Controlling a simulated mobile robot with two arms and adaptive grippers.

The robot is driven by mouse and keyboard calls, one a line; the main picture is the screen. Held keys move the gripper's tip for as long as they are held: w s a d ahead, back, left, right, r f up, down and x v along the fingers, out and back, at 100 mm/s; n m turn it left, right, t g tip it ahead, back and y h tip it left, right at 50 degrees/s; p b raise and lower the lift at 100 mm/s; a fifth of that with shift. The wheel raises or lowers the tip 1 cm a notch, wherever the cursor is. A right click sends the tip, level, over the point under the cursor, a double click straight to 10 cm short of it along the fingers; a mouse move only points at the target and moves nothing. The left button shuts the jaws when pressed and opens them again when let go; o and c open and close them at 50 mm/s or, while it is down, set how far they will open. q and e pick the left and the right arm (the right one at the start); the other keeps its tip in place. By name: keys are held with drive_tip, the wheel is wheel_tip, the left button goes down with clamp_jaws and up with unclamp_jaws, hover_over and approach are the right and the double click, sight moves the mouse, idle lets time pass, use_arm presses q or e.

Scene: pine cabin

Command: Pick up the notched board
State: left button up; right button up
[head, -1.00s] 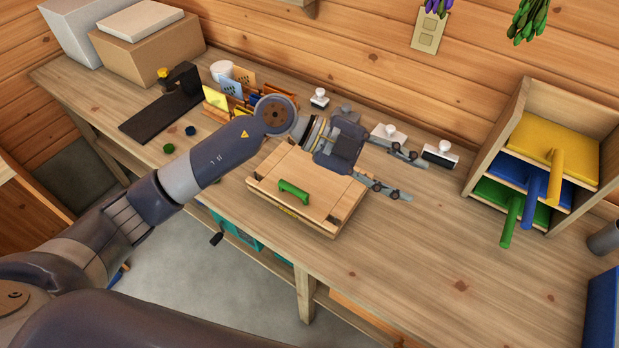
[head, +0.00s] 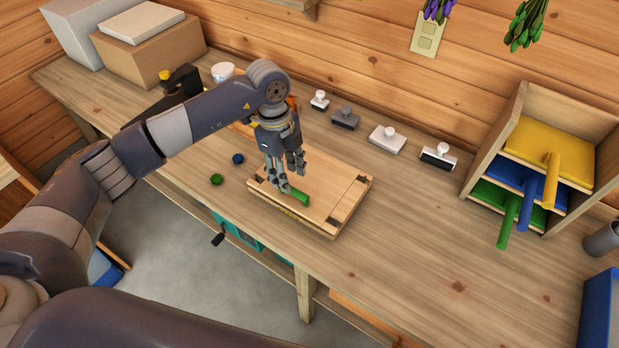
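A pale wooden board (head: 325,185) with dark notch-like marks at its corners lies flat on the workbench, in the middle of the head view. A short green piece (head: 299,198) like a handle is on its top, near the front. My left gripper (head: 287,178) points down over the board, its fingers spread apart. They are just behind and to the left of the green piece and hide part of it. I see nothing held, and I cannot tell whether the fingertips touch anything. My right gripper is out of view.
Several stamp-like blocks (head: 387,140) stand behind the board. A wooden rack (head: 511,120) with yellow, blue and green handled boards is at right. Green (head: 216,179) and blue (head: 238,159) caps lie at left. The bench (head: 420,240) is clear to the front right.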

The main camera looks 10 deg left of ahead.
sight(294, 189)
use_arm(q)
drive_tip(key=shift+s+d+f, duration=0.1)
drive_tip(key=shift+f, duration=0.15)
drive_tip(key=f+p, duration=0.1)
drive_tip(key=f, duration=0.1)
drive_tip(key=d+f+p, duration=0.1)
drive_tip(key=f, duration=0.1)
drive_tip(key=shift+s+f+p, duration=0.1)
drive_tip(key=shift+s+p, duration=0.15)
drive_tip(key=shift+p, duration=0.1)
drive_tip(key=shift+f, duration=0.3)
drive_tip(key=shift+w+r, duration=0.1)
clamp_jaws()
